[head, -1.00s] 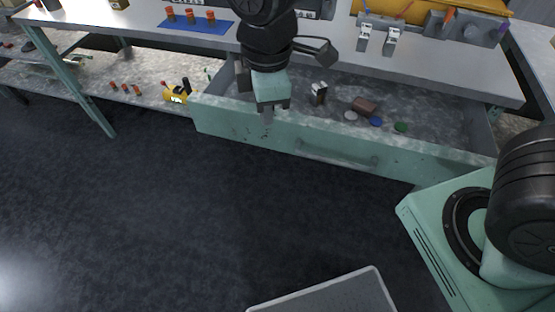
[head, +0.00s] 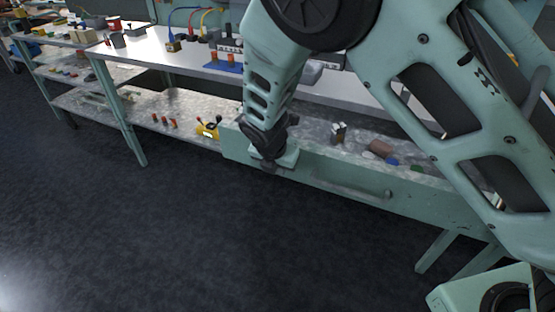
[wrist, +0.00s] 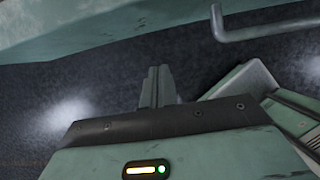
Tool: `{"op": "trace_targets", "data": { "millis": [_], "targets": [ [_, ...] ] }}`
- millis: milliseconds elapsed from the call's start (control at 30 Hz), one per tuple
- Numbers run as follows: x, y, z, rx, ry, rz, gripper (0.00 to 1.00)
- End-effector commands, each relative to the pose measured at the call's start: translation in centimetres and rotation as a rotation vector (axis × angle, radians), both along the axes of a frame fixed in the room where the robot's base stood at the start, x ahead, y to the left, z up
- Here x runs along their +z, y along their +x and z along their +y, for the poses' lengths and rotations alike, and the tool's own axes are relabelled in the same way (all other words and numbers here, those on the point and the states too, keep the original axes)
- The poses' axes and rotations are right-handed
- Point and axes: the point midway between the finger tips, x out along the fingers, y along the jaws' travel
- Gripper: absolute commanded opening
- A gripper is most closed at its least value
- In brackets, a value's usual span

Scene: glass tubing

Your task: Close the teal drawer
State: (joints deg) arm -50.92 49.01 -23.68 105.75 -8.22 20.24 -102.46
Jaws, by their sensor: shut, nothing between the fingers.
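The teal drawer (head: 330,176) is pulled out from under the workbench, and its inside with small items shows. Its bar handle (head: 375,193) is on the right half of the front panel. In the wrist view the teal drawer front (wrist: 110,30) crosses the top, with the handle (wrist: 260,28) at top right. My gripper (head: 268,168) is at the left part of the drawer front, pointing down. Whether it touches the panel cannot be told. In the wrist view my gripper's fingers (wrist: 158,86) are together and empty, below the drawer front's edge.
The workbench top (head: 150,48) carries tools and a blue mat (head: 222,66). A lower shelf to the left holds a yellow device (head: 208,131). My own arm covers much of the right side. The dark floor (head: 160,230) in front of the drawer is clear.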

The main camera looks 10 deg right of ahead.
Motion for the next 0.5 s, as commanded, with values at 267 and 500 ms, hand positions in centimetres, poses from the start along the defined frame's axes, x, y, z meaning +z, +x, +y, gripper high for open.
{"op": "trace_targets", "data": {
  "millis": [267, 500],
  "targets": [
    [-2.4, 2.7, -1.9, -0.005, 0.001, -0.002, 0.00],
    [-2.4, 4.0, -2.8, -0.002, 0.001, 0.000, 0.00]
  ]
}}
